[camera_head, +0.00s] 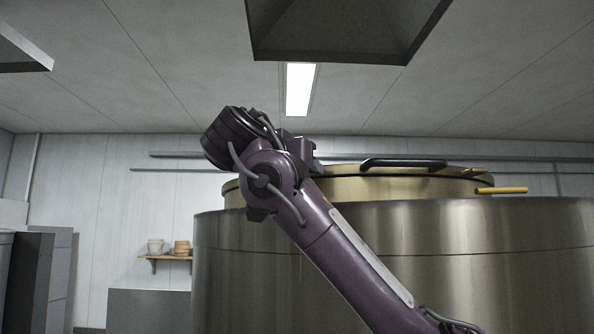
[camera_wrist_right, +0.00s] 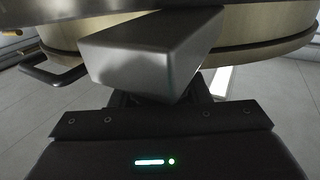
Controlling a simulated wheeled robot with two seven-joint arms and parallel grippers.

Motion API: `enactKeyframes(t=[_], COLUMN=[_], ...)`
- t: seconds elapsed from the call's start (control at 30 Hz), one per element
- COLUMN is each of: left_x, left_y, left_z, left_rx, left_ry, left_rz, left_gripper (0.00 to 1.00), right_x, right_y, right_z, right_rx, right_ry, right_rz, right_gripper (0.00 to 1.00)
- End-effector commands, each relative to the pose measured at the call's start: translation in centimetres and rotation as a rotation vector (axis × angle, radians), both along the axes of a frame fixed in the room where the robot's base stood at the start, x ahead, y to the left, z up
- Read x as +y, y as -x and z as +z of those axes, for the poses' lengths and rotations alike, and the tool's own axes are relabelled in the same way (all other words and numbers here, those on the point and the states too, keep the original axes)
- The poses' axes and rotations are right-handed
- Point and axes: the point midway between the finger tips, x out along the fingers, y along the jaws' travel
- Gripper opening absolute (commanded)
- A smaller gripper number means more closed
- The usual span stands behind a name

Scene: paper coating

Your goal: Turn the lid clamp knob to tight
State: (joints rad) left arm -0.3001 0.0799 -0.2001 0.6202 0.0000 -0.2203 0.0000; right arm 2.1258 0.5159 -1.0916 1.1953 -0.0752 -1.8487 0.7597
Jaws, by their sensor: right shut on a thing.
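A large steel vessel (camera_head: 440,255) fills the right of the head view. Its brass-coloured lid (camera_head: 400,187) carries a black bar handle (camera_head: 403,163). My right arm rises across the vessel's front, and its wrist is at the lid's left edge. In the right wrist view, my right gripper (camera_wrist_right: 165,98) is shut on a grey metal block (camera_wrist_right: 150,50), which appears to be the lid clamp knob. The block hides most of the fingers. The brass-coloured lid wall (camera_wrist_right: 260,30) is close behind it. The knob is hidden behind my wrist in the head view. My left gripper is out of view.
A dark hood (camera_head: 345,30) hangs above. A small shelf (camera_head: 165,258) with pots is on the back wall.

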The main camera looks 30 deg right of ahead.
Motion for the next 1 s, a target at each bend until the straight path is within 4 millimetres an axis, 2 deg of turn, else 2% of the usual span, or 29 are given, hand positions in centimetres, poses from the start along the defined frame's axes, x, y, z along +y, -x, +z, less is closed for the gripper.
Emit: enactKeyframes(t=[0.6, 1.0], left_x=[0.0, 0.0], left_y=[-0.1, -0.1], left_z=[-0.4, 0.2], left_rx=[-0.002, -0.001], left_ry=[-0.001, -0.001], left_rz=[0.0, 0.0], left_gripper=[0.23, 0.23], right_x=[-0.1, -0.2], right_y=[1.1, 1.5], right_z=[0.1, 0.2], right_rx=[-0.001, 0.002], right_ry=[0.001, 0.002], right_rz=[-0.551, -0.727], right_gripper=[0.2, 0.2])
